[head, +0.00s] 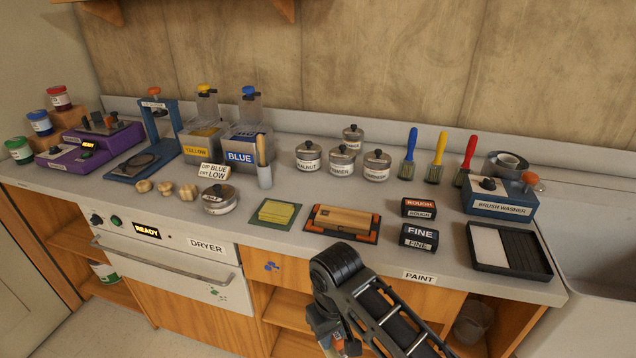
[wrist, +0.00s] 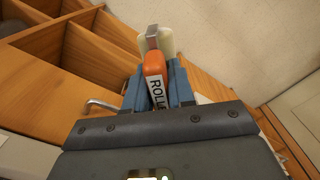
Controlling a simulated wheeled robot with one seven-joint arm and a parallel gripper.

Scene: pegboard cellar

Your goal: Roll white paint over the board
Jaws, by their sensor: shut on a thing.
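In the wrist view my gripper (wrist: 160,88) has its blue fingers shut on the orange handle of the paint roller (wrist: 154,68), lettered "ROLL". The roller's pale sleeve (wrist: 165,42) points away beyond the fingers. In the head view my arm reaches down at the bottom centre, in front of the counter, and the roller is mostly hidden there. A wooden board (head: 342,217) lies on an orange and black holder (head: 316,229) on the counter, apart from the roller. A black paint tray (head: 530,255) with a white patch (head: 488,246) sits at the right, beyond the "PAINT" label (head: 420,277).
A yellow pad (head: 276,212) lies left of the board; "ROUGH" (head: 418,207) and "FINE" (head: 419,238) blocks stand to its right. The brush washer (head: 500,200) is behind the tray, the sink far right. Open shelves (head: 290,305) lie below the counter edge.

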